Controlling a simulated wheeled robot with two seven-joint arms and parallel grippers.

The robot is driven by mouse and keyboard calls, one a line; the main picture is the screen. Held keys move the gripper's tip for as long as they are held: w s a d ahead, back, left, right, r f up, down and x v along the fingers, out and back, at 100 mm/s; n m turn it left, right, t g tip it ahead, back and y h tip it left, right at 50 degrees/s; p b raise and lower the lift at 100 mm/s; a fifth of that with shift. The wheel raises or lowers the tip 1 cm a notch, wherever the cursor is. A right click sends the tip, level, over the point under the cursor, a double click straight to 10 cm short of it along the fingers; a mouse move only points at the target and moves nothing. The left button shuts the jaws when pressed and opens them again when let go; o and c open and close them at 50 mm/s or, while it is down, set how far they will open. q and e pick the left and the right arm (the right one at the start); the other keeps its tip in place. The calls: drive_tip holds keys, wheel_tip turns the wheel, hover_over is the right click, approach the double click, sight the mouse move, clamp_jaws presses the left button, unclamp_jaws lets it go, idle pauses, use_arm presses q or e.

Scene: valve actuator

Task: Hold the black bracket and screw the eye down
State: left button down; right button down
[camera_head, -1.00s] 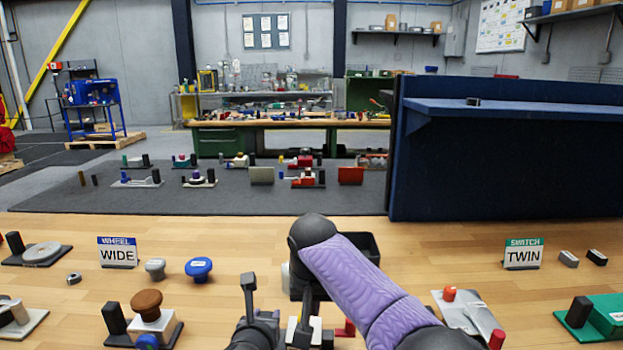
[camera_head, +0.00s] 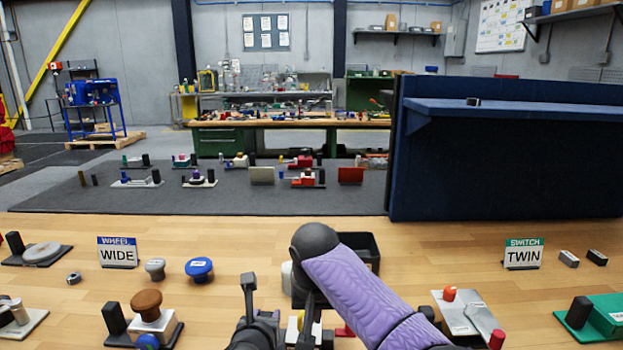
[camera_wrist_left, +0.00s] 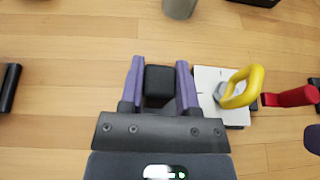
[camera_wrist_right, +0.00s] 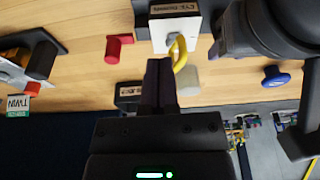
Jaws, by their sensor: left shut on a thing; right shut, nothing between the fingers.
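The black bracket (camera_wrist_left: 159,86) is a dark upright block. My left gripper (camera_wrist_left: 159,68) is shut on it, with a purple finger on each side. The yellow eye (camera_wrist_left: 243,86) stands on a grey nut-like base over a white block (camera_wrist_left: 208,82), just right of the bracket in the left wrist view. In the right wrist view, my right gripper (camera_wrist_right: 158,64) is shut and empty, its fingertips close beside the yellow eye (camera_wrist_right: 179,52). I cannot tell whether they touch it. In the head view, my right arm partly hides this spot; a bit of yellow (camera_head: 300,320) shows.
A red knob (camera_wrist_right: 118,47) is near the white block. A black open bin (camera_head: 362,250) stands behind my right arm. A brown knob fixture (camera_head: 147,305) is to the left, a red-capped plate (camera_head: 470,315) to the right.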

drive_tip(key=v, duration=0.3)
drive_tip(key=shift+w+r, duration=0.35)
drive_tip(key=s+x, duration=0.1)
drive_tip(key=x, duration=0.5)
drive_tip(key=shift+w+a, duration=0.15)
drive_tip(key=shift+w, duration=0.05)
drive_tip(key=shift+f, duration=0.15)
